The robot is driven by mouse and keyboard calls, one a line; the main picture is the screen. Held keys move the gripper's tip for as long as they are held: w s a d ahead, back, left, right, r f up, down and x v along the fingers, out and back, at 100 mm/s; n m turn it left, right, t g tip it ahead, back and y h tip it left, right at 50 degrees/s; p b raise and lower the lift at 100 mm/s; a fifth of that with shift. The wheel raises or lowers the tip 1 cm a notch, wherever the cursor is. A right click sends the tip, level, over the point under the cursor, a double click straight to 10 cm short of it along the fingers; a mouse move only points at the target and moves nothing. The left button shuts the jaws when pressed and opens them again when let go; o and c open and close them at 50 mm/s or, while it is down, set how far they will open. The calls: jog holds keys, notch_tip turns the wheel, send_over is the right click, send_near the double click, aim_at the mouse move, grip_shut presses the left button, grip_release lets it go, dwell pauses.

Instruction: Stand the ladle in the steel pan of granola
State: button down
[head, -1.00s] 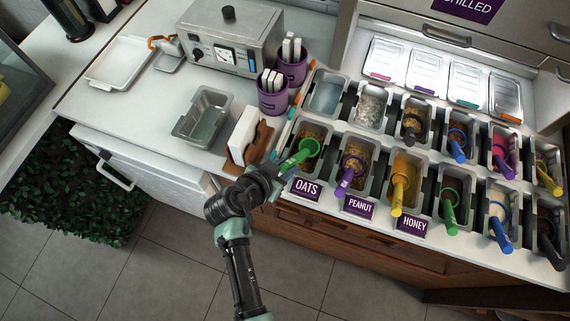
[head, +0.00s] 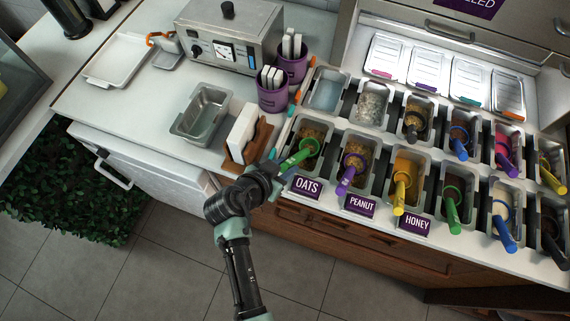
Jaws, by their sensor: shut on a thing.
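A green ladle (head: 298,156) has its round head over or in the left front steel pan (head: 329,150), which holds brown, grainy food and has an OATS label in front of it. My gripper (head: 277,168) is shut on the lower end of the ladle's handle, at the pan's front left corner. The handle slants down to the left, towards my arm. I cannot tell whether the ladle's head touches the food or the pan wall. My gripper's fingers are small and dark here and partly merge with the arm.
Several steel pans with coloured ladles fill the counter to the right, close beside the pan. A wooden holder with white napkins (head: 241,134) stands just left.

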jog(key=shift+f+b, duration=0.5)
jog(key=shift+b, duration=0.1)
dwell(0.9)
jog(key=shift+c, duration=0.6)
grip_release()
jog(key=shift+r, duration=0.15)
jog(key=shift+r+p, duration=3.25)
jog(key=shift+r, duration=0.65)
